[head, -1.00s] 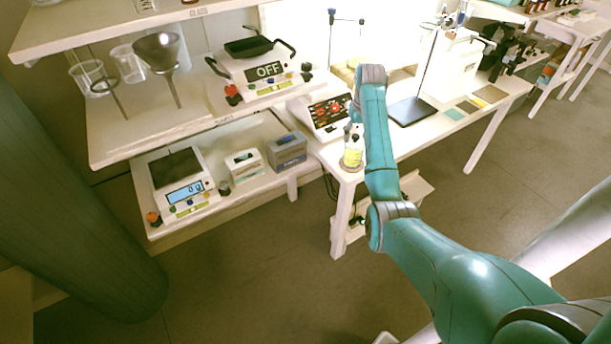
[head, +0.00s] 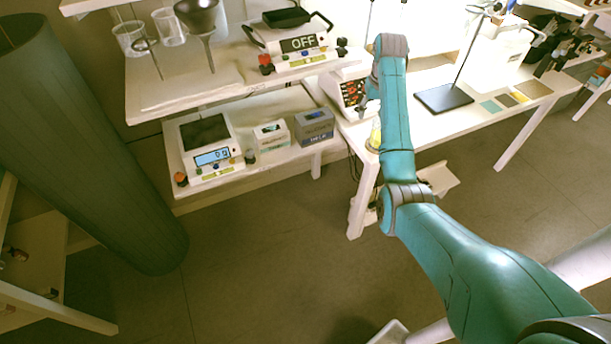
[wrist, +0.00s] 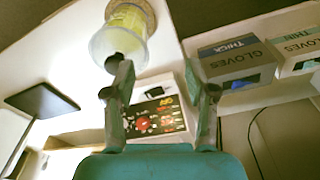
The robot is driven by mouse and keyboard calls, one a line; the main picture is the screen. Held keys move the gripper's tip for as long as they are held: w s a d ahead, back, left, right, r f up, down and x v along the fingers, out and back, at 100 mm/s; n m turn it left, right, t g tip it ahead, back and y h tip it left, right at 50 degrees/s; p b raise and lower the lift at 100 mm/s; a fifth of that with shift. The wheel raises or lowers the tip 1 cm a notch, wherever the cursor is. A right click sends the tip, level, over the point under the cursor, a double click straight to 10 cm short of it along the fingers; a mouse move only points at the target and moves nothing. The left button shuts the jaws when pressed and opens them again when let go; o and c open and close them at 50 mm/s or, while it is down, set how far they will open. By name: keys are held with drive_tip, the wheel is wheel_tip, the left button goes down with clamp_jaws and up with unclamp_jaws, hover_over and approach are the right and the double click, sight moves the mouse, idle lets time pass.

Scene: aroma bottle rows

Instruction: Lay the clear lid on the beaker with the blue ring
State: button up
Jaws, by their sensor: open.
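A small clear beaker (head: 375,136) with yellow contents stands near the left end of the workbench, partly hidden by my arm. In the wrist view the yellow beaker (wrist: 127,20) stands on a round tan mat, beside the left finger's tip. My gripper (wrist: 158,68) is open with nothing seen between its fingers. In the head view my gripper (head: 364,104) is small and partly hidden by the arm, close to the beaker. Two empty clear beakers stand on the upper shelf, one at the left (head: 130,40) and one beside it (head: 168,28). I cannot make out a blue ring or a separate clear lid.
A device with red digits (head: 350,92) stands just behind the gripper. Glove boxes (head: 314,126) and a scale (head: 210,150) sit on the lower shelf. A black stand base (head: 443,98) is right of my arm. Open floor lies in front.

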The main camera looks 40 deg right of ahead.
drive_tip(key=w+a+f+n, duration=0.1)
drive_tip(key=a+f, duration=0.6)
drive_tip(key=a, duration=0.5)
drive_tip(key=w+a+f+n, duration=0.1)
drive_tip(key=a+f+n, duration=0.1)
drive_tip(key=a+f, duration=0.6)
drive_tip(key=shift+a+f, duration=0.15)
drive_tip(key=shift+a, duration=2.25)
